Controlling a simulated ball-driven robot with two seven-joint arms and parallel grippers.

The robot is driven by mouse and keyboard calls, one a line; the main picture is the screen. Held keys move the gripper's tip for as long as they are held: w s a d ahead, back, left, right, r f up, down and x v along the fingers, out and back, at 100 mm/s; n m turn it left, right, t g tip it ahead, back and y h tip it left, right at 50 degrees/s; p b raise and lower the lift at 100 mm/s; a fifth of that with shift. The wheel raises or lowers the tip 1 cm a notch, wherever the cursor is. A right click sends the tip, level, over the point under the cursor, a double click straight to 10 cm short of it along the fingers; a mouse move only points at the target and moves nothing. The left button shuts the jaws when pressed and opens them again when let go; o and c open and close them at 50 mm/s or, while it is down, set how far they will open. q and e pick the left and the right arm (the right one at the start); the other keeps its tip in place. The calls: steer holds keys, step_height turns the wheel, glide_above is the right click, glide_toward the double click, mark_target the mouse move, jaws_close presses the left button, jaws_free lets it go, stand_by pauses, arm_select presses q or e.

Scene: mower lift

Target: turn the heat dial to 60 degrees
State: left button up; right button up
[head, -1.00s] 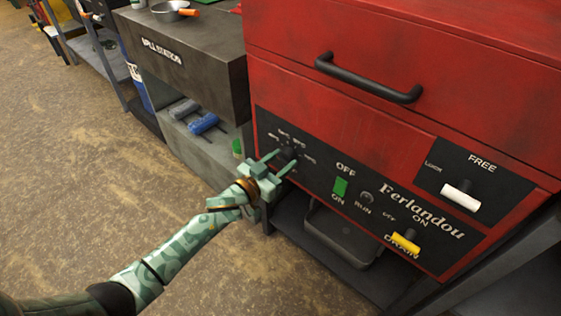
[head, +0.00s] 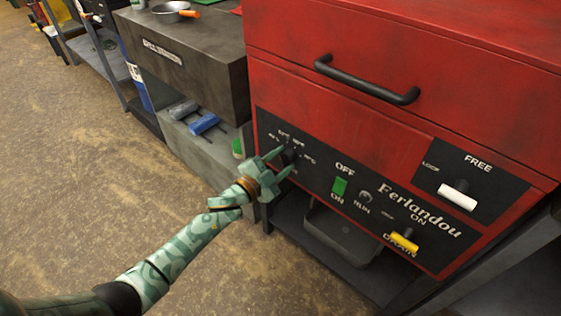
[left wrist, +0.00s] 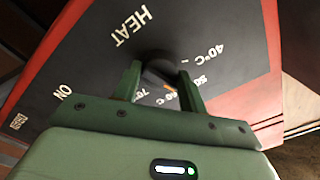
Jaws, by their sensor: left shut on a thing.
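The heat dial (head: 289,156) is a dark round knob on the black panel at the left of the red machine. My left gripper (head: 279,164) reaches it from the front, with one finger on each side of the knob, shut on it. In the left wrist view the dial (left wrist: 156,62) sits between the two green fingers (left wrist: 160,80). White marks for 40 to 70 degrees and the word HEAT lie around it. My right gripper is not in view.
The red machine (head: 350,110) has a black handle (head: 367,80), a green on/off switch (head: 340,187), a run button (head: 365,198), a yellow drain lever (head: 404,242) and a white lock lever (head: 458,199). A grey bench (head: 185,60) stands to the left. The floor in front is clear.

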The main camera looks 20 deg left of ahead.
arm_select(q)
steer(key=shift+f+m+b, duration=0.15)
steer(key=shift+m+b, duration=0.4)
steer(key=shift+m, duration=3.65)
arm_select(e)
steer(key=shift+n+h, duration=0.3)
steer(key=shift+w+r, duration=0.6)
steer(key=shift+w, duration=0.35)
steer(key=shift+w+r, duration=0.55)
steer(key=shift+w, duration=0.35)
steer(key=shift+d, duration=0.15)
arm_select(q)
steer(key=o, duration=1)
steer(key=shift+c, duration=0.2)
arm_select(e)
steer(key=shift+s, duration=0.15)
